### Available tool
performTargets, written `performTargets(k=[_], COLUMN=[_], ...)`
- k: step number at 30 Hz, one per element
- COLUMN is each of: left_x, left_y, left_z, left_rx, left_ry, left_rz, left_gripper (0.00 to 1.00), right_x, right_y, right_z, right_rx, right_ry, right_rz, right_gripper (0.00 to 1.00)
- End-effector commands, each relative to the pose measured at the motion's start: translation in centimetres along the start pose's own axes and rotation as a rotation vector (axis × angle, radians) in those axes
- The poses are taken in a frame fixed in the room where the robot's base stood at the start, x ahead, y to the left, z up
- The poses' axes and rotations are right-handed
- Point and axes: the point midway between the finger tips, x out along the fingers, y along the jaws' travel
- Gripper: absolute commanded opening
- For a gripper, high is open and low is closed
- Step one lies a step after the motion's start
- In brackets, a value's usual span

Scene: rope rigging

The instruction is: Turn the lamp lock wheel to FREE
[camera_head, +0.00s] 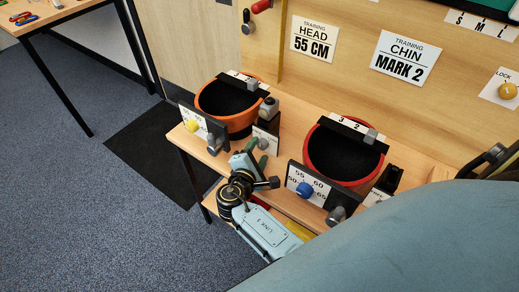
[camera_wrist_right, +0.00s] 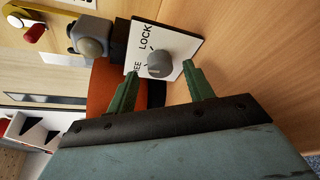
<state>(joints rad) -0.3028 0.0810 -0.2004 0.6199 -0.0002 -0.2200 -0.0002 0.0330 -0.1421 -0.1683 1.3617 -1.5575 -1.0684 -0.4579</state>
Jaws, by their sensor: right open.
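The lamp lock wheel is a small round grey knob (camera_wrist_right: 158,64) on a white plate (camera_wrist_right: 181,42) in the right wrist view. LOCK is printed above it, and a partly hidden word ending in EE lies to its left. I cannot tell which word its mark points at. My right gripper (camera_wrist_right: 160,74) is open, with one green finger on each side of the knob. Contact is not clear. In the head view my right gripper (camera_head: 259,147) is at the front of the orange helmet (camera_head: 230,120), and the wheel itself is mostly hidden there. My left gripper is out of view.
A red helmet (camera_head: 343,155) with a blue dial (camera_head: 305,189) stands to the right on the wooden bench (camera_head: 285,105). A yellow dial (camera_head: 192,126) sits left of the orange helmet. Another LOCK plate with a yellow knob (camera_head: 508,91) is on the back board.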

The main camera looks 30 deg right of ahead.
Motion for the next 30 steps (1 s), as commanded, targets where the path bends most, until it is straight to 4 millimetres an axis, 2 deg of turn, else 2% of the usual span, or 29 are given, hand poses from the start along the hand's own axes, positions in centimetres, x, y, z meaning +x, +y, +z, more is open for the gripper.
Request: performTargets(k=[6, 14, 17, 24, 25, 30], left_x=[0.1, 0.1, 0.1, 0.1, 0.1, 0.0], left_y=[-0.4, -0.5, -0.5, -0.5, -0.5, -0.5], left_z=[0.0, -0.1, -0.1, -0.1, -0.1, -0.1], left_rx=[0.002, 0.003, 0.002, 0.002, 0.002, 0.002], left_ry=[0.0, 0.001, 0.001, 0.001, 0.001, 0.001], left_rz=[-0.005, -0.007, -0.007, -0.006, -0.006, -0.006], left_gripper=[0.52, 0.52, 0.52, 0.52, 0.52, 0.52], right_x=[1.6, 1.8, 1.7, 1.7, 1.7, 1.7], right_y=[0.0, 0.0, 0.0, 0.0, 0.0, 0.0], right_z=[0.0, 0.0, 0.0, 0.0, 0.0, 0.0], right_rx=[-0.001, 0.0, 0.0, 0.0, 0.0, -0.009], right_ry=[0.0, 0.0, 0.001, 0.001, 0.001, 0.001], right_rz=[0.001, 0.0, 0.0, 0.0, 0.0, -0.004], right_gripper=[0.52, 0.52, 0.41, 0.1, 0.07, 0.07])
